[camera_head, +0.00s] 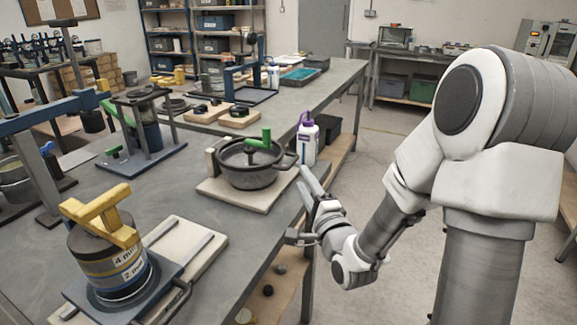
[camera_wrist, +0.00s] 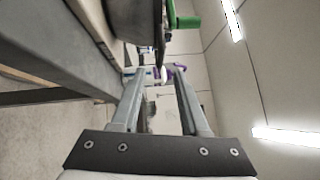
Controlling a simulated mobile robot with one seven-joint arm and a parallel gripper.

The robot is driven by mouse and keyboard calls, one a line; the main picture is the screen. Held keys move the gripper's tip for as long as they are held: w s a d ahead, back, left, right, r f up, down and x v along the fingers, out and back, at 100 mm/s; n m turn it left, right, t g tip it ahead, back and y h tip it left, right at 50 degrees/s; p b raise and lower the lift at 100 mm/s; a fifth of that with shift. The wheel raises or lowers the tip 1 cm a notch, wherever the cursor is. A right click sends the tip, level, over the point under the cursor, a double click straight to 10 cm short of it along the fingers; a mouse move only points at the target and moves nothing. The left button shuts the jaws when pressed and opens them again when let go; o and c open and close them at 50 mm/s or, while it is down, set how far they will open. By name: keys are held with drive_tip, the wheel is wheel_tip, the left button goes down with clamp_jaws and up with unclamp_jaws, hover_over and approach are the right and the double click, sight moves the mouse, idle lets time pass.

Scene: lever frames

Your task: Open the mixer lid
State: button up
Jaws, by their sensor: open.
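A dark round pot (camera_head: 246,172) with a flat lid (camera_head: 240,152) stands on a pale board at the right edge of the bench; it looks like the mixer. A green handle (camera_head: 259,141) sits on top. The lid looks shut. In the wrist view the pot's side (camera_wrist: 133,18) and the green handle (camera_wrist: 186,21) show at the top, sideways. My gripper (camera_head: 297,203) is open and empty, off the bench's edge, in front and to the right of the pot, apart from it. Its two fingers (camera_wrist: 158,75) have nothing between them in reach.
A white bottle with a purple cap (camera_head: 307,139) stands just behind the pot. A tin with a yellow handle (camera_head: 106,255) is on the near bench. A green-levered press (camera_head: 143,130) and blue frames stand left and behind. The floor right of the bench (camera_head: 377,130) is clear.

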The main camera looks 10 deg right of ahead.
drive_tip(key=w, duration=0.3)
drive_tip(key=w+a+r, duration=0.1)
drive_tip(key=w, duration=0.7)
drive_tip(key=shift+w+a+r+b, duration=0.1)
drive_tip(key=shift+a+r+b, duration=0.1)
drive_tip(key=shift+a+b, duration=0.2)
clamp_jaws()
drive_tip(key=shift+r, duration=0.25)
idle(0.5)
